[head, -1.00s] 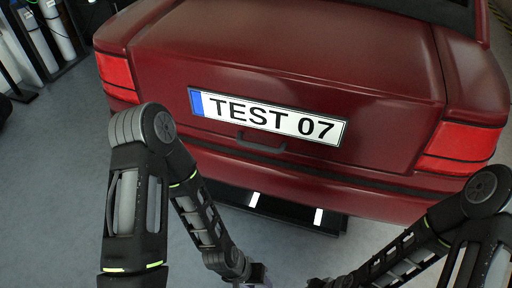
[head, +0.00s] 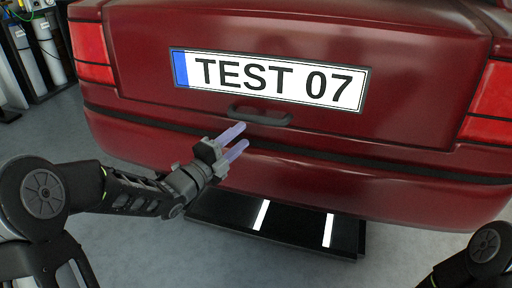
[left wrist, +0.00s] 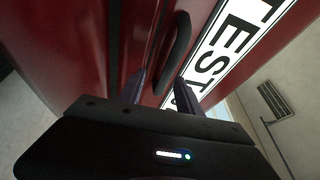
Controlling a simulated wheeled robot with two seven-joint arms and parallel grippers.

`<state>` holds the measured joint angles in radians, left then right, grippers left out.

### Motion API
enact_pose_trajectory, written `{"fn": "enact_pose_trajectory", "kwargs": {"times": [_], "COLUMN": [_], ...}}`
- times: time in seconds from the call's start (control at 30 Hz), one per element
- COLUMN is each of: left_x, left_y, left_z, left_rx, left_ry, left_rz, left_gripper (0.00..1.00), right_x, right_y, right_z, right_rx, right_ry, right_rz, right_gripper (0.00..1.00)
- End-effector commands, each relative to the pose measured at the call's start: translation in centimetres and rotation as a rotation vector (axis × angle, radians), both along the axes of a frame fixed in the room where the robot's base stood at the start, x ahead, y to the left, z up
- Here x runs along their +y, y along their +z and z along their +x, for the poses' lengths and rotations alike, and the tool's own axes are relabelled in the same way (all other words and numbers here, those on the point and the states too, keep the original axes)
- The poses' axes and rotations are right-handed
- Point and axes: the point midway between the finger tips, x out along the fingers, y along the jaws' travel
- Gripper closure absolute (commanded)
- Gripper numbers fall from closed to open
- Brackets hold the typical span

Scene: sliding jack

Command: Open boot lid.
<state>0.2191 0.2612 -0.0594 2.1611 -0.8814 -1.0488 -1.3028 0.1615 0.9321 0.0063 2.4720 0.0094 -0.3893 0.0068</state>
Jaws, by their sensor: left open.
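The dark red boot lid (head: 400,62) is shut on the car's rear. Its dark handle (head: 259,117) sits below the "TEST 07" number plate (head: 268,80). My left gripper (head: 238,139) is open and empty, just below and left of the handle, with its fingers pointing towards the car. In the left wrist view the handle (left wrist: 176,50) lies just beyond the fingertips of my left gripper (left wrist: 159,83), seemingly apart from them. Of my right arm, only a part shows at the lower right of the head view; its gripper is out of view.
A dark platform with white stripes (head: 285,225) lies low beneath the bumper (head: 320,178). Red tail lights (head: 491,103) flank the lid. Grey cylinders (head: 30,55) stand at the far left.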

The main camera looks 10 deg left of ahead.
Motion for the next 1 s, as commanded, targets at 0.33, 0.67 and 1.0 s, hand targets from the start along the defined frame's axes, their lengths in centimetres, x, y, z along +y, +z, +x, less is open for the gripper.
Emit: {"fn": "enact_pose_trajectory", "kwargs": {"times": [0.33, 0.67, 1.0], "left_x": [0.3, -0.3, -2.4], "left_y": [1.3, 1.3, 2.1], "left_z": [-0.4, 0.6, 5.0], "left_rx": [-0.099, -0.097, -0.095], "left_ry": [-0.008, -0.009, -0.008], "left_rz": [0.083, 0.082, 0.081], "left_gripper": [0.59, 0.59, 0.59], "right_x": [-0.1, -0.1, 0.0], "right_y": [-1.3, -1.6, -2.5], "right_z": [0.2, 0.2, 0.3], "right_rx": [-0.004, -0.004, -0.007], "right_ry": [-0.003, -0.003, -0.004], "right_rz": [-0.002, -0.002, -0.002], "right_gripper": [0.64, 0.64, 0.64]}}
